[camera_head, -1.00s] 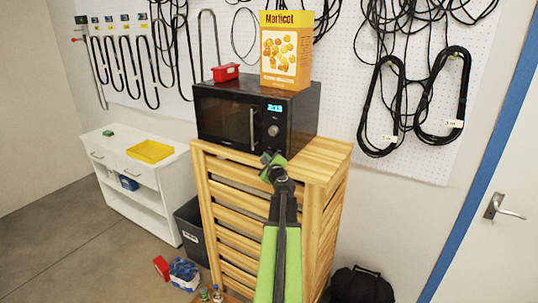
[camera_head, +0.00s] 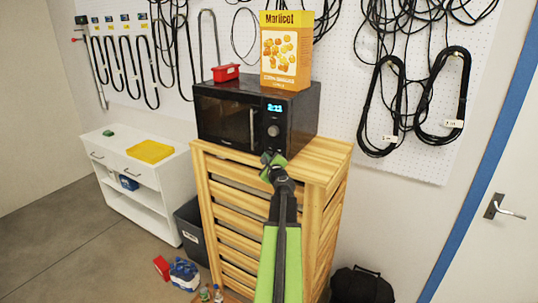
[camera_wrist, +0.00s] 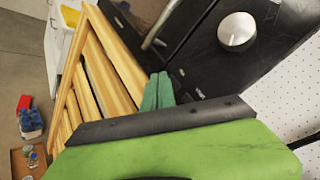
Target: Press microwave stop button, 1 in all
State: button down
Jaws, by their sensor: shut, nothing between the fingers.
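The black microwave (camera_head: 250,113) stands on a tall wooden cabinet, with its lit display (camera_head: 275,107) and round knob (camera_head: 273,130) on the right side of its front. In the wrist view the silver knob (camera_wrist: 237,31) is at the upper right. Small marks low on the panel (camera_wrist: 200,93) may be buttons, but I cannot read them. My gripper (camera_head: 270,160) is just in front of the panel's lower part. Its green fingertips (camera_wrist: 158,90) are shut and empty, close to the panel's lower edge. I cannot tell whether they touch it.
The wooden cabinet (camera_head: 228,215) is below the microwave. A yellow Marlicot box (camera_head: 286,50) and a red bin (camera_head: 226,72) sit on top. A white shelf unit (camera_head: 128,170) stands at left, a black bag (camera_head: 361,285) on the floor at right. Cables hang on the wall.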

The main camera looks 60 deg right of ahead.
jog(key=shift+d, duration=0.8)
dwell(0.7)
jog(key=shift+a, duration=0.8)
jog(key=a, duration=0.5)
dwell(0.4)
dwell(0.6)
